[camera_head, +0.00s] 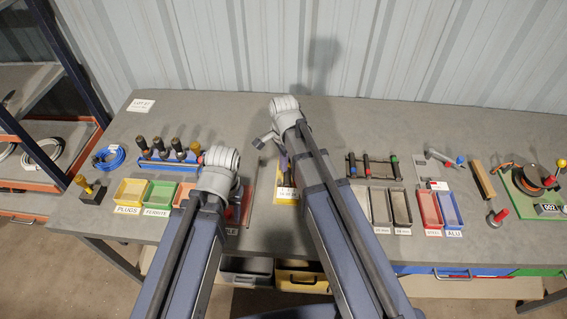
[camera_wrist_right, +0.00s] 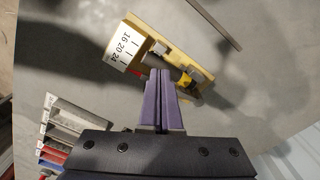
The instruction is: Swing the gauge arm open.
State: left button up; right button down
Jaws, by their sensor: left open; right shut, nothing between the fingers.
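The gauge (camera_wrist_right: 140,30) is a yellow bar-shaped block with a white plate marked 16, 20, 24, seen in the right wrist view. Small metal parts and a bright yellow piece (camera_wrist_right: 185,80) sit on it; I cannot tell which part is the arm or how far it is swung. My right gripper (camera_wrist_right: 160,75) is shut and empty, its purple fingers over the gauge's near side; contact is unclear. In the head view the gauge's yellow base (camera_head: 280,180) shows partly behind my right arm. My left arm ends over the bench's left half, its fingers hidden.
Left are a blue rack (camera_head: 168,163) of dark-handled tools and a green bin (camera_head: 160,195). Right are a rack (camera_head: 375,167) of handled tools, a red bin (camera_head: 428,208), a blue bin (camera_head: 449,209) and a cable reel (camera_head: 530,178). The bench behind is clear.

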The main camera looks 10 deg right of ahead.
pick_arm(q)
notch_tip(320, 180, down, 2)
jog(key=shift+f+b, duration=0.15)
jog(key=shift+b, duration=0.6)
pick_arm(e)
notch_tip(320, 180, down, 2)
jog(key=shift+f, duration=0.1)
pick_arm(q)
jog(key=shift+f+b, duration=0.4)
pick_arm(e)
jog(key=shift+f, duration=0.45)
pick_arm(q)
jog(key=shift+r+p, duration=0.3)
pick_arm(e)
jog(key=d, duration=0.2)
jog(key=shift+s+d+r, duration=0.15)
jog(key=shift+d+r, duration=0.15)
jog(key=shift+r, duration=0.05)
jog(key=shift+d, duration=1.55)
jog(key=shift+w+d, duration=0.25)
jog(key=shift+d, duration=0.55)
jog(key=shift+w+d, duration=0.2)
jog(key=shift+d, duration=0.6)
jog(key=shift+s+a, duration=0.35)
jog(key=shift+a, duration=0.15)
